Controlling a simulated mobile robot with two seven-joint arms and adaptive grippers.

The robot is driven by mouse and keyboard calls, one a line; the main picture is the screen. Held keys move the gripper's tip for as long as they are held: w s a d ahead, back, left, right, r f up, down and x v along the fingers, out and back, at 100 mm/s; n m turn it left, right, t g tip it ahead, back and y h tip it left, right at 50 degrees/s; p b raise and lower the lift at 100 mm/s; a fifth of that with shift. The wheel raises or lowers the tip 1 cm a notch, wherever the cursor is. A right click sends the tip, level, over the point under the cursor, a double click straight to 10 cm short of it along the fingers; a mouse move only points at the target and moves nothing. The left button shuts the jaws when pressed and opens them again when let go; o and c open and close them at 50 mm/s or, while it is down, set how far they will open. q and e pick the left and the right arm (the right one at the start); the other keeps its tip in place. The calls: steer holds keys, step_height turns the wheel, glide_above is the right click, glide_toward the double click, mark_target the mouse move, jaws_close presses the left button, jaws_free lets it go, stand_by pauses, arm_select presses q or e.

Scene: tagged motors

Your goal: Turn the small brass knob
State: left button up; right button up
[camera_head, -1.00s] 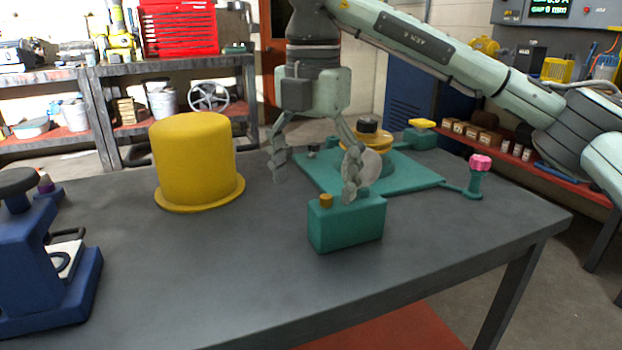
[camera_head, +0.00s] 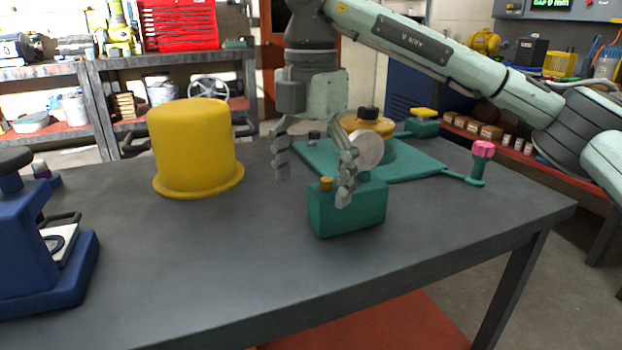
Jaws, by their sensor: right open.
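The small brass knob (camera_head: 326,184) sits on top of a teal box (camera_head: 350,212) near the middle of the grey table. My right gripper (camera_head: 312,192) points down with its two fingers spread wide and nothing between them. Its right finger is just right of the knob in the picture and overlaps the box's top edge; I cannot tell whether it touches. Its left finger hangs further left, over the table. My left gripper is not in view.
A yellow domed cover (camera_head: 195,148) stands to the left. A teal plate (camera_head: 415,165) with a brass-coloured round part (camera_head: 372,124) lies behind the box. A pink knob (camera_head: 483,149) stands at the right, and a blue device (camera_head: 40,250) at the left. The front table (camera_head: 230,260) is clear.

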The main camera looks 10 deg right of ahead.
steer(key=shift+f, duration=0.3)
steer(key=shift+r, duration=0.15)
step_height(320, 180, up, 8)
steer(key=p, duration=0.5)
stand_by(0.4)
